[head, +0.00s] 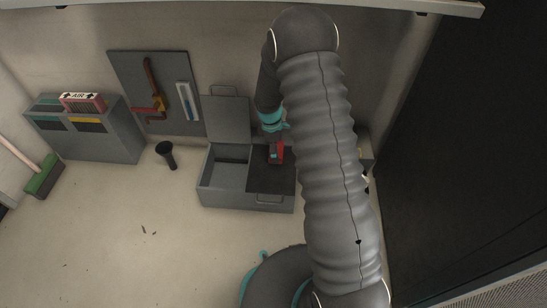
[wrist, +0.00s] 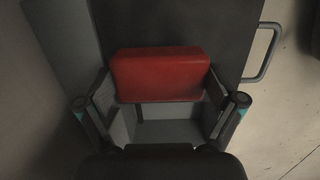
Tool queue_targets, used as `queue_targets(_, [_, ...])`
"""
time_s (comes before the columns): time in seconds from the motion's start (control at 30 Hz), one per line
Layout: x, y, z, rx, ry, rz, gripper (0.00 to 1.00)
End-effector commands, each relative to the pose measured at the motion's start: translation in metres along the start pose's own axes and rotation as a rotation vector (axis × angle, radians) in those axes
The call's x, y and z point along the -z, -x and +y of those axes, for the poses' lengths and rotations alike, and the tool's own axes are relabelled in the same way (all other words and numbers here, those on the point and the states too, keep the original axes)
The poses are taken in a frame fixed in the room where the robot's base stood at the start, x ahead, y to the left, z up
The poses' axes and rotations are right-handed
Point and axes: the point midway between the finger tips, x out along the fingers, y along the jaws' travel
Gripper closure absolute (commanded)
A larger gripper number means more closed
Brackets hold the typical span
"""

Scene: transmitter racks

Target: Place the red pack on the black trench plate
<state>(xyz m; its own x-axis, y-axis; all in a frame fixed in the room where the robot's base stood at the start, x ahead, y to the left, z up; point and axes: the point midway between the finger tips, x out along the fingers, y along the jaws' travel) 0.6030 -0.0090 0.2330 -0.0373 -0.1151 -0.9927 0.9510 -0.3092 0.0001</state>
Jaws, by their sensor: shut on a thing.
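The red pack (head: 279,154) is held between the fingers of my gripper (head: 273,143). In the wrist view, the red pack (wrist: 160,72) spans the gap between the two fingers of my gripper (wrist: 159,90). The black trench plate (head: 262,179) covers the right part of a grey floor box. In the wrist view, the dark plate (wrist: 208,22) lies beneath and beyond the pack. The pack is over the plate's far part in the head view. I cannot tell whether the pack touches the plate. My arm hides part of the box's right side.
The grey box (head: 238,196) has an open left compartment and a raised lid (head: 227,119). A grey cabinet (head: 112,139), a dark cup-like object (head: 167,155) and a green broom (head: 43,177) stand to the left. A tool board (head: 165,70) leans behind. Front-left floor is mostly clear.

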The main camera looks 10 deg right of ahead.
Motion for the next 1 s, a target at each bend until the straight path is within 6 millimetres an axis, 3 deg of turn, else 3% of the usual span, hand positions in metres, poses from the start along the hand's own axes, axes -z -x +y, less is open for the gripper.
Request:
queue_targets(0.27, [0.014, -0.012, 0.003, 0.0, 0.0, 0.0, 0.48])
queue_targets(0.53, [0.017, -0.045, 0.003, 0.0, 0.0, 0.0, 0.48])
queue_targets(0.93, [0.018, -0.049, 0.003, -0.001, 0.0, 0.0, 0.48])
queue_targets(0.97, [0.018, -0.048, 0.003, -0.001, 0.0, 0.0, 0.0])
queue_targets(1.0, [0.018, -0.048, 0.003, 0.0, 0.0, 0.0, 0.0])
